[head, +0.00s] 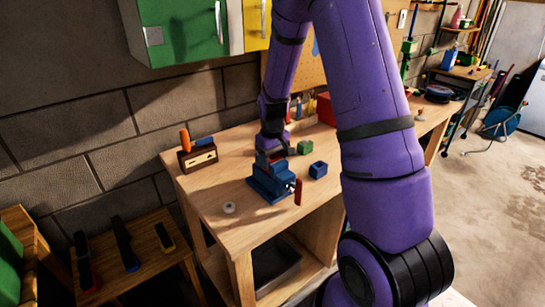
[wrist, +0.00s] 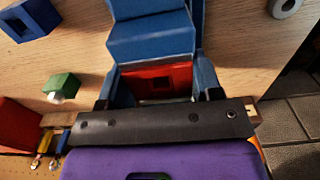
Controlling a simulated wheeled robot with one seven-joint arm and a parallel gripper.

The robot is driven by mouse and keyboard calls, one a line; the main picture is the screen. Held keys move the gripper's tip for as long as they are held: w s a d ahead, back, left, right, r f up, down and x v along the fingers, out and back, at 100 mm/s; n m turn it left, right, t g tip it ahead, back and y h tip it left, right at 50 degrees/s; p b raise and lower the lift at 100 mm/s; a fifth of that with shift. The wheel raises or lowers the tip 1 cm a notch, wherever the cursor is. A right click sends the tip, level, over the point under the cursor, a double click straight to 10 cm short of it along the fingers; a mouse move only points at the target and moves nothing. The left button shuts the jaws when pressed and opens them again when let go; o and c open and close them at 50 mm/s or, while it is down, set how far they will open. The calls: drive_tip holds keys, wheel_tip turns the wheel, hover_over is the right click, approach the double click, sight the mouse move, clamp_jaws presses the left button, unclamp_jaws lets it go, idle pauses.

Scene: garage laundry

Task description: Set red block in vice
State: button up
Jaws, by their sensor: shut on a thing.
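The blue vice (head: 268,188) with a red handle (head: 298,192) stands on the wooden workbench, and its blue body (wrist: 150,38) fills the top middle of the wrist view. My gripper (head: 272,152) is directly above the vice, pointing down. The red block (wrist: 157,84), with a dark square recess, sits between my fingers in the wrist view, close against the blue vice body. My gripper is shut on it. In the head view the block is mostly hidden by my gripper and the vice. I cannot tell whether it touches the vice jaws.
A blue block with a hole (head: 318,170) and a green block (head: 305,147) stand right of the vice. A white ring (head: 229,207) lies near the front edge. A wooden tool holder (head: 198,158) is at the left. A red box (head: 325,108) stands farther back.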

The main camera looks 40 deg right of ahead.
drive_tip(key=o, duration=1)
wheel_tip(320, 180, up, 11)
idle(0.7)
drive_tip(key=s+a+r+t, duration=0.1)
drive_tip(key=s+a+r, duration=0.35)
drive_tip(key=r, duration=0.25)
drive_tip(key=s+a+r+t, duration=0.2)
drive_tip(key=s+a+r, duration=0.2)
drive_tip(key=s+r, duration=0.25)
drive_tip(key=s+a+r+t, duration=0.1)
drive_tip(key=s+a+r, duration=0.1)
drive_tip(key=s, duration=0.5)
drive_tip(key=s+a+r+t, duration=0.1)
drive_tip(key=s+a+r, duration=0.1)
drive_tip(key=s, duration=0.6)
drive_tip(key=shift+s+a+r, duration=0.2)
drive_tip(key=shift+a+r, duration=0.1)
drive_tip(key=shift+r, duration=0.35)
